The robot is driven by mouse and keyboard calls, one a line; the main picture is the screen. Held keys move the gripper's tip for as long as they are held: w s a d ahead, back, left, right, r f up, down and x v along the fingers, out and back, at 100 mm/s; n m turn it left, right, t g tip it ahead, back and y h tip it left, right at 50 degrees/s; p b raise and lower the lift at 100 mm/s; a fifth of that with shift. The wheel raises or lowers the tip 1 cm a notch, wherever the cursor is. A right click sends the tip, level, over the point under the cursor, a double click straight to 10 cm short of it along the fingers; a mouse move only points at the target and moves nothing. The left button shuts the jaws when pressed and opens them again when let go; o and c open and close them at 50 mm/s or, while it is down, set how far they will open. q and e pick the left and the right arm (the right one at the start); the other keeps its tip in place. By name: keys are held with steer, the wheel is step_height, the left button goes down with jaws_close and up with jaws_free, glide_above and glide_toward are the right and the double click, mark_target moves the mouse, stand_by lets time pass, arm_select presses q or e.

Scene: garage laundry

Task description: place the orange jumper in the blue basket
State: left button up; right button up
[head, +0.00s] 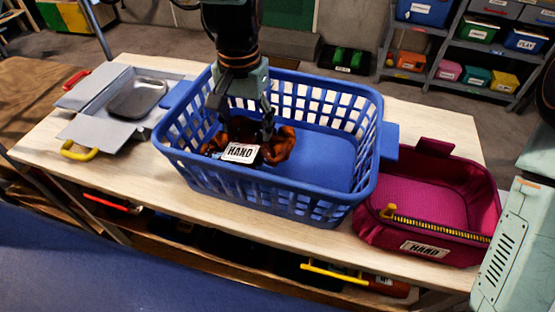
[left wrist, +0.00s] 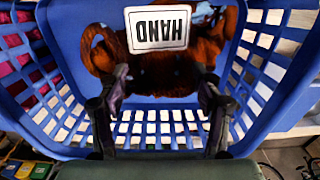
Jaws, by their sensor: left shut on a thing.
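The blue basket (head: 310,85) stands upright on the table. The orange jumper (head: 280,147), with some dark blue on it, lies bunched inside the basket's left part, and its brown-orange folds show in the left wrist view (left wrist: 100,52). My left gripper (head: 244,125) reaches down into the basket from above and is shut on the jumper. Its two dark fingers also show in the left wrist view (left wrist: 164,90). A white HAND label (head: 240,152) shows in front of the jumper; I cannot tell what it is fixed to. My right gripper is not in view.
A crimson basket (head: 431,175) with a HAND label stands right of the blue basket. A grey open box (head: 93,125) with red and yellow handles stands on the left. The wooden table (head: 130,185) has bare strips in front. Shelves with coloured bins (head: 475,75) stand behind.

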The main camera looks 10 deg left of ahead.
mark_target(255, 138)
arm_select(q)
steer(key=f, duration=0.2)
steer(key=d+f, duration=0.1)
steer(key=f, duration=0.1)
steer(key=shift+s+d, duration=0.1)
steer(key=shift+d, duration=0.1)
steer(key=shift+a+f, duration=0.25)
steer(key=shift+f, duration=0.1)
steer(key=f, duration=0.3)
steer(key=shift+a+f+b, duration=0.2)
steer(key=shift+b, duration=0.15)
steer(key=shift+d, duration=0.15)
steer(key=shift+d+r, duration=0.1)
steer(key=shift+d, duration=0.05)
steer(key=o, duration=1.5)
steer(key=shift+a+f, duration=0.2)
steer(key=shift+a, duration=0.1)
steer(key=o, duration=0.3)
steer(key=shift+d, duration=0.2)
